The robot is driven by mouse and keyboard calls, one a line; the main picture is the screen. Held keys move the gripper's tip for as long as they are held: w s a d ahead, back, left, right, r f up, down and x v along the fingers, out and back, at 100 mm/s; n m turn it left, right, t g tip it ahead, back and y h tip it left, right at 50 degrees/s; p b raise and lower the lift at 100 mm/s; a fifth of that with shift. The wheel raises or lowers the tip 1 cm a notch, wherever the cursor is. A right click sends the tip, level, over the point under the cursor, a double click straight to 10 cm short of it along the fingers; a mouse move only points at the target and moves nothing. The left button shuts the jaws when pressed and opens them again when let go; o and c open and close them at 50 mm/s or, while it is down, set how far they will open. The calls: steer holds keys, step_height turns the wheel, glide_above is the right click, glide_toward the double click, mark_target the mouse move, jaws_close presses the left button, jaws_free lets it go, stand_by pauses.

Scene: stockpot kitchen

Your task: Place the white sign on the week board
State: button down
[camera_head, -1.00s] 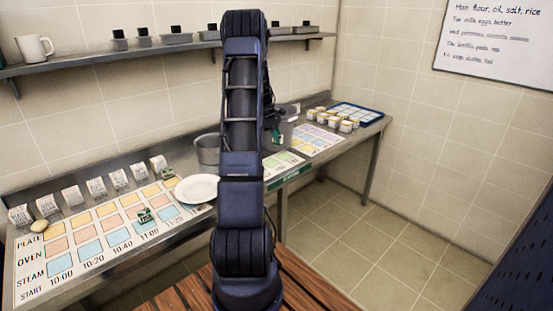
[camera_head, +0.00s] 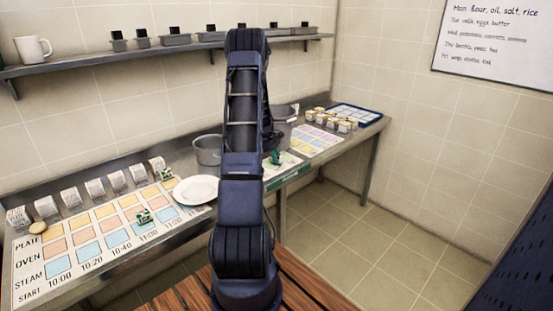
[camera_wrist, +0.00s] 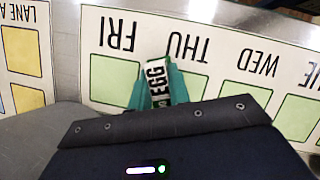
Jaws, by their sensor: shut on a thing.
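My gripper (camera_wrist: 157,92) is shut on the white sign (camera_wrist: 156,80), a small white block with black letters reading EGG and green at its edges. The week board (camera_wrist: 150,27) lies below, white with green squares and the days FRI, THU, WED upside down in the wrist view. The sign shows between the FRI and THU columns; I cannot tell whether it touches the board. In the head view the teal fingers of my gripper (camera_head: 276,158) show over the week board (camera_head: 290,159), partly hidden behind my arm.
A lane board (camera_head: 318,140) with coloured squares lies right of the week board, with several small containers (camera_head: 337,124) and a blue-edged tray (camera_head: 356,114) beyond. A plate (camera_head: 196,189), a metal pot (camera_head: 207,150) and a time chart (camera_head: 90,245) are to the left.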

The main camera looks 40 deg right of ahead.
steer(key=shift+f, duration=0.15)
steer(key=c, duration=1.3)
jaws_free()
